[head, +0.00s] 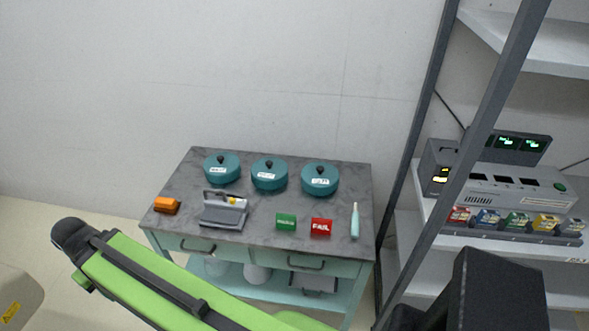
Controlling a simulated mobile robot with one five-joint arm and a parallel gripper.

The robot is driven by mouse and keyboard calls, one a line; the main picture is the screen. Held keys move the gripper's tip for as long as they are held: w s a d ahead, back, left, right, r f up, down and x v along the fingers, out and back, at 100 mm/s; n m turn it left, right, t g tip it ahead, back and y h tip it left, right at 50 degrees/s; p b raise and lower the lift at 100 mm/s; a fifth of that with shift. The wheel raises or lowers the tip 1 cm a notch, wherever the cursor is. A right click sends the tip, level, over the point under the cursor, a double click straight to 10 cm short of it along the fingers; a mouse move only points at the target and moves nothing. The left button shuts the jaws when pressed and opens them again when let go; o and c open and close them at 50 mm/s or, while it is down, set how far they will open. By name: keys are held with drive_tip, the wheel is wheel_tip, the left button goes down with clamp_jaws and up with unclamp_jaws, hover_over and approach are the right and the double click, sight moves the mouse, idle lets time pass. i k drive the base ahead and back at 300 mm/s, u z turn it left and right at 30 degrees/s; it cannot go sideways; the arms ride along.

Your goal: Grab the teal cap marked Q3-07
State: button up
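Three teal caps with dark knobs and white labels stand in a row along the back of a grey-topped cart: a left one (222,167), a middle one (269,174) and a right one (320,179). The label writing is too small to read, so I cannot tell which is Q3-07. What lies under the caps is hidden. My green arm crosses the lower left, in front of the cart. My gripper's fingertips do not show.
On the cart top (260,208) are an orange block (166,205), a grey device (223,210), a green block (286,221), a red FAIL block (321,227) and a teal bottle (355,221). A dark-framed shelf (490,130) with instruments stands close at right.

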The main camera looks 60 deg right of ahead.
sight(267, 173)
drive_tip(key=z, duration=0.15)
drive_tip(key=i, duration=1)
